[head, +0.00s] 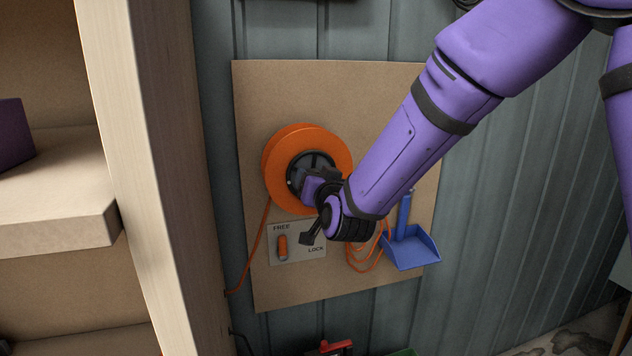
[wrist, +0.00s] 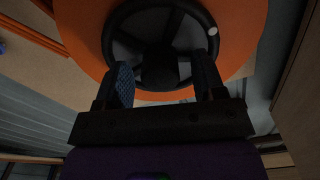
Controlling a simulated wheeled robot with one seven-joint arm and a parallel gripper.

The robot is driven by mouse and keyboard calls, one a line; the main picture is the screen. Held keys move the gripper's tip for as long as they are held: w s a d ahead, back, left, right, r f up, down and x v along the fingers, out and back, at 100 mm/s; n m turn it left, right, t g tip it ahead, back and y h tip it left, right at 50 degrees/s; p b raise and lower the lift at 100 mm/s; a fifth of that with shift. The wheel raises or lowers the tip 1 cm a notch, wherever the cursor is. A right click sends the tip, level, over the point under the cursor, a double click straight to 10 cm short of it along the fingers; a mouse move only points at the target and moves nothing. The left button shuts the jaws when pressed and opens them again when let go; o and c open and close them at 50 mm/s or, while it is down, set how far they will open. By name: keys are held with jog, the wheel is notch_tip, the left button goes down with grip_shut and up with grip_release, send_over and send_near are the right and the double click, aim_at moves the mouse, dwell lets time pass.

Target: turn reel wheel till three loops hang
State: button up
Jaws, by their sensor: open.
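The orange reel (head: 275,172) is mounted on a brown board, with a dark spoked wheel (head: 296,172) at its centre. The wrist view shows the wheel's black rim (wrist: 118,38) and a white dot on it at the right. My gripper (wrist: 163,68) is open, its two fingers apart over the lower part of the wheel; I cannot tell whether they touch it. Orange cord loops (head: 363,262) hang right of the plate, partly behind my wrist, so I cannot count them. The orange lever (head: 282,246) stands upright below the word FREE on the FREE/LOCK plate (head: 300,257).
A blue dustpan (head: 411,250) hangs right of the loops, close to my wrist. A wooden shelf unit (head: 150,130) stands at the left. A cord runs from the reel down the board's left side. A red item (head: 337,347) lies below.

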jog(key=v, duration=1)
jog(key=shift+s, duration=0.35)
jog(key=shift+d, duration=0.1)
jog(key=s+d+r+n+g+h, duration=0.1)
jog(key=s+d+r+g, duration=0.15)
jog(key=d, duration=0.45)
jog(key=s+d+r+g+h, duration=0.1)
jog(key=s+d+r+g, duration=0.1)
jog(key=s+d+g, duration=0.35)
jog(key=s+d+m+g+h, duration=0.1)
jog(key=s+d+g+h, duration=0.2)
jog(key=s+d, duration=1)
jog(key=s+g, duration=0.1)
jog(key=s, duration=0.2)
jog(key=shift+s+d, duration=0.25)
jog(key=shift+d, duration=0.15)
jog(key=shift+r, duration=0.15)
